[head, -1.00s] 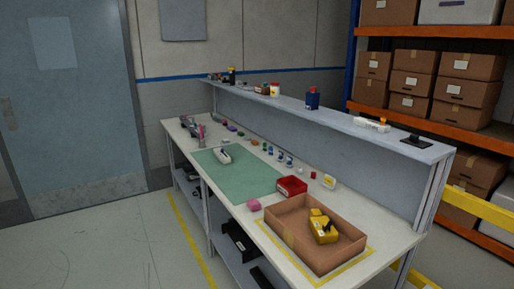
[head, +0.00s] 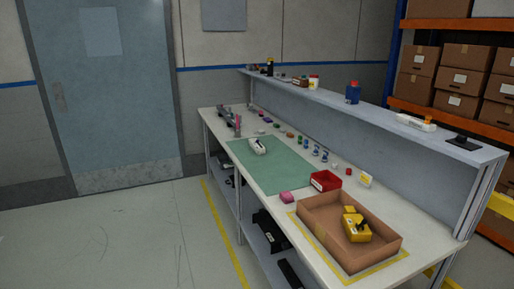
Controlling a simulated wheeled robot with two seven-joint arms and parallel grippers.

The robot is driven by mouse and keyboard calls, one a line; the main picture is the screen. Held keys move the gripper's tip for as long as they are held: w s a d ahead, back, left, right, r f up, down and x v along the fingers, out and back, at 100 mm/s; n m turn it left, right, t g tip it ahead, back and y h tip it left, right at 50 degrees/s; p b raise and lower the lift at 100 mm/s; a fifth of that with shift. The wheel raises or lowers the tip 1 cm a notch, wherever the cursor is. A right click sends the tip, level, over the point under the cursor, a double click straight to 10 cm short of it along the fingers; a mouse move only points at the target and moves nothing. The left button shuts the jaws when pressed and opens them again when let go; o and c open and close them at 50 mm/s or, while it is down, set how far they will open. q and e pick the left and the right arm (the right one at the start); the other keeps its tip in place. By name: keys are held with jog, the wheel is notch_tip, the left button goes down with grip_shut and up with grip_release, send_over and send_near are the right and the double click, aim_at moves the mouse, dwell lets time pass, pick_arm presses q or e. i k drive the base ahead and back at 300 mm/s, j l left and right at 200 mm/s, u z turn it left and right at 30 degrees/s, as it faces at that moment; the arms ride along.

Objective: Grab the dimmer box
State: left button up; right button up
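Neither of my grippers is in view. I cannot tell for certain which thing is the dimmer box. A small white device (head: 258,146) with dark details lies on the green mat (head: 285,175) on the workbench. A yellow device (head: 356,226) with black parts sits inside the open cardboard box (head: 321,236) at the bench's near end.
The workbench (head: 387,200) has a raised shelf (head: 400,127) along its back, holding bottles and small items. Small coloured parts line the bench behind the mat. Black items lie on the lower shelf. A rack (head: 455,110) with cartons stands right. The floor (head: 130,235) to the left is clear.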

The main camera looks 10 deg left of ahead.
aim_at(258, 147)
jog(key=i+j+u, duration=0.3)
jog(key=i+j, duration=0.15)
jog(key=i, duration=0.3)
jog(key=i+j+u, duration=0.35)
jog(key=i, duration=0.45)
jog(key=i+u, duration=0.3)
jog(key=i, duration=0.5)
jog(key=i+j+z, duration=0.1)
jog(key=i+z, duration=0.3)
jog(key=i+j+z, duration=0.15)
jog(key=i+z, duration=0.2)
jog(key=i+j+z, duration=0.65)
jog(key=z, duration=0.15)
